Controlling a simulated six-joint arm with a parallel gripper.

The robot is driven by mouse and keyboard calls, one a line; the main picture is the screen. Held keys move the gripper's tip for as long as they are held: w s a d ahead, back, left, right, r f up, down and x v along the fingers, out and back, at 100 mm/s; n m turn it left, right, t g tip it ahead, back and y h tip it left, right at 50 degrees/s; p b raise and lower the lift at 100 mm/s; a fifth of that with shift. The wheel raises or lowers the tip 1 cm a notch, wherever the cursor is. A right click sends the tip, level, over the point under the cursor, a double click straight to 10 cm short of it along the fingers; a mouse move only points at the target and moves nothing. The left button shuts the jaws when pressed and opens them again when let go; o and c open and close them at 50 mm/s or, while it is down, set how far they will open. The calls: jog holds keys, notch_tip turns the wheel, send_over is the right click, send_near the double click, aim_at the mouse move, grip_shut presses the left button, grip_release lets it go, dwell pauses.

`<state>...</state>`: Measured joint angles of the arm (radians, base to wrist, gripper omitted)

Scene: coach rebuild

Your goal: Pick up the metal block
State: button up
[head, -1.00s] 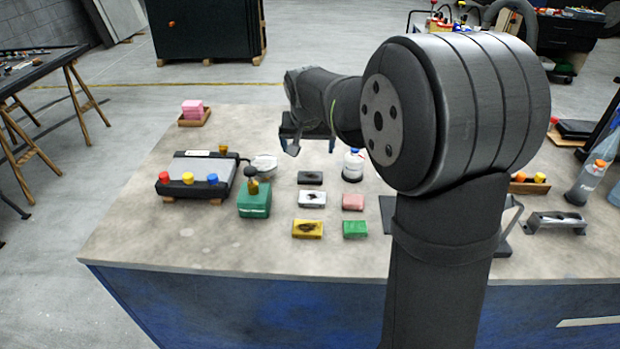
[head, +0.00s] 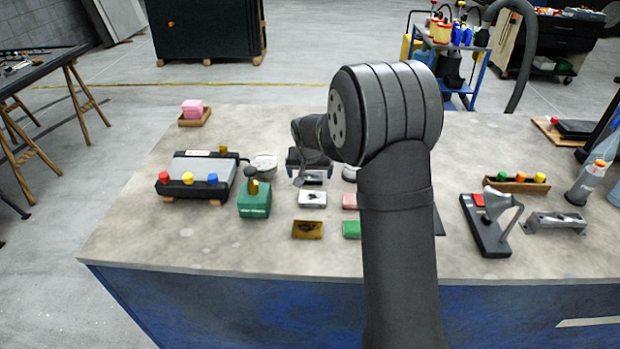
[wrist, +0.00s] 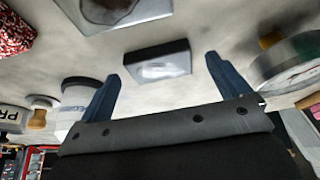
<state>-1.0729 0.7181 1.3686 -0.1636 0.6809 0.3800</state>
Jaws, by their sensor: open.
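A small grey block (head: 313,181) with a shiny, light top lies at the far end of a group of blocks on the table. It also shows in the wrist view (wrist: 158,60), flat and ahead of the fingers. A second pale, shiny block (head: 312,199) lies just nearer; its edge shows at the top of the wrist view (wrist: 112,14). Both look metallic; I cannot tell for certain which is the metal block. My gripper (head: 314,176) is open and empty, over the far grey block. In the wrist view its fingertips (wrist: 162,70) are spread wider than that block.
A round dial (wrist: 290,68) and a white jar (wrist: 78,98) flank the gripper. A green box (head: 254,201) and a button box (head: 193,178) stand left. A clamp (head: 487,222) stands right.

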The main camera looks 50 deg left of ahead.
jog(key=shift+w+a+f, duration=0.15)
jog(key=shift+f, duration=0.3)
jog(key=c, duration=1.3)
jog(key=shift+r, duration=0.1)
